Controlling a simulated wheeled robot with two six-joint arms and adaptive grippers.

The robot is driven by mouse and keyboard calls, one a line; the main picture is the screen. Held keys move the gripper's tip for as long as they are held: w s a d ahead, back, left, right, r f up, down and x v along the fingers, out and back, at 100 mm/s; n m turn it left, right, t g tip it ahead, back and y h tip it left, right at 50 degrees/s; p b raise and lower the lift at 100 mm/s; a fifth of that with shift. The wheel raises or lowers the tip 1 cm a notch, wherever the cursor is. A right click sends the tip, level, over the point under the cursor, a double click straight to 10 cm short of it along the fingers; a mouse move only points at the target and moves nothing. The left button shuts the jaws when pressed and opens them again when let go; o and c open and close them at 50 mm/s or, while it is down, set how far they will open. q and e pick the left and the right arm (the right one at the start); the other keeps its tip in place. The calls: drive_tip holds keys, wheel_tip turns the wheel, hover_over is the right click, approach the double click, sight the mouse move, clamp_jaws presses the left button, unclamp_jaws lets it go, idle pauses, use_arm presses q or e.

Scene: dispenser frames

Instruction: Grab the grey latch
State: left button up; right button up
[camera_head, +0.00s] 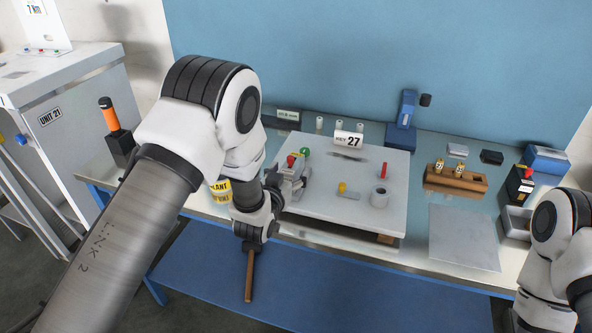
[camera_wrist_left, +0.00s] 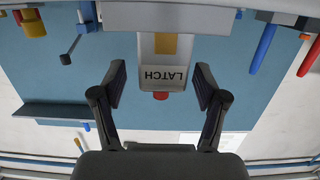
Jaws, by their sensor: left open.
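The grey latch (camera_wrist_left: 148,50) carries the label LATCH and has a red part at its end. In the left wrist view it lies between the two fingers of my left gripper (camera_wrist_left: 160,90), with a gap on both sides. In the head view the latch (camera_head: 291,180) sits at the left edge of the light grey panel, and my left gripper (camera_head: 274,186) is beside it, on its left. My left gripper is open and empty. My left arm hides part of the bench beside it. Only my right arm's links show at the right edge.
The light grey panel (camera_head: 330,205) bears a red peg (camera_head: 383,170), a grey ring (camera_head: 379,197) and a yellow-knobbed piece (camera_head: 343,188). A yellow can (camera_head: 221,191) stands left of my gripper. A flat grey plate (camera_head: 464,237) lies right.

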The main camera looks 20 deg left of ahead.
use_arm(q)
drive_tip(key=w, duration=0.4)
drive_tip(key=shift+a+f+p, duration=0.1)
drive_tip(key=shift+f+p, duration=0.3)
drive_tip(key=shift+s, duration=0.15)
clamp_jaws()
drive_tip(key=shift+r, duration=0.1)
